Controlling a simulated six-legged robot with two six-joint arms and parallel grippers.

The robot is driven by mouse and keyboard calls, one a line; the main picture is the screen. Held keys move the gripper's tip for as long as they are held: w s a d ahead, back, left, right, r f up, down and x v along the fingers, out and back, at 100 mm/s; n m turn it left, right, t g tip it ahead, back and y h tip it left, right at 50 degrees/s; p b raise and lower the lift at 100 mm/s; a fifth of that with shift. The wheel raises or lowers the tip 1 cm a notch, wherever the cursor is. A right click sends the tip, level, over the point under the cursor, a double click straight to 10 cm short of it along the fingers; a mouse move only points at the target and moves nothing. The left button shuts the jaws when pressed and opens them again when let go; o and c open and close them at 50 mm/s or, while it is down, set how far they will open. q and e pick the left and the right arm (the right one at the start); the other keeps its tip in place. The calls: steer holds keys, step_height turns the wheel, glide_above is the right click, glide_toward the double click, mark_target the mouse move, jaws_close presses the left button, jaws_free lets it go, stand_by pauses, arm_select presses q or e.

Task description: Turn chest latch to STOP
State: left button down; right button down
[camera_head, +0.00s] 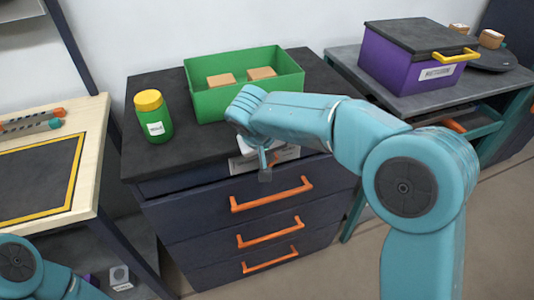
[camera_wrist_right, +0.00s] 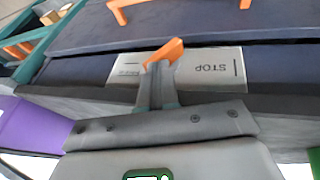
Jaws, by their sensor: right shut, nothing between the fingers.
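The dark chest (camera_head: 185,200) has orange-handled drawers. A pale plate (camera_head: 288,153) sits on its front just below the top. In the right wrist view the plate (camera_wrist_right: 205,75) reads STOP at its right end, with smaller, unclear text at its left. The orange chest latch (camera_wrist_right: 165,53) stands over the plate's middle, left of the STOP word, its end leaning up and right. My right gripper (camera_wrist_right: 159,70) is shut and empty, its fingertips right at the latch; touching or not, I cannot tell. It also shows in the head view (camera_head: 265,172). My left gripper is out of view.
A green bin (camera_head: 240,100) with tan blocks and a green jar (camera_head: 153,116) with a yellow lid stand on the chest. A purple box (camera_head: 405,70) is on the right table. A wooden-edged table (camera_head: 95,150) is at left.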

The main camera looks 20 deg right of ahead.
steer(key=shift+d+y+p, duration=0.3)
steer(key=shift+d+y, duration=0.2)
steer(key=shift+y, duration=0.5)
steer(key=shift+w+d+f+m+y+p, duration=0.15)
steer(key=shift+d+f+y+p, duration=0.1)
steer(key=shift+d+y, duration=0.35)
steer(key=shift+s+d+f+m+y+p, duration=0.15)
steer(key=shift+d+m+y+p, duration=0.1)
steer(key=shift+d+y, duration=0.35)
steer(key=shift+w+d+f+m+y+p, duration=0.1)
steer(key=shift+d+f+y+p, duration=0.15)
steer(key=shift+d+y, duration=0.35)
steer(key=w+d+p+v, duration=0.1)
steer(key=d+p+v, duration=0.1)
steer(key=v, duration=1.1)
steer(key=shift+w+d+p, duration=0.15)
steer(key=shift+d+p, duration=0.15)
steer(key=shift+p, duration=0.55)
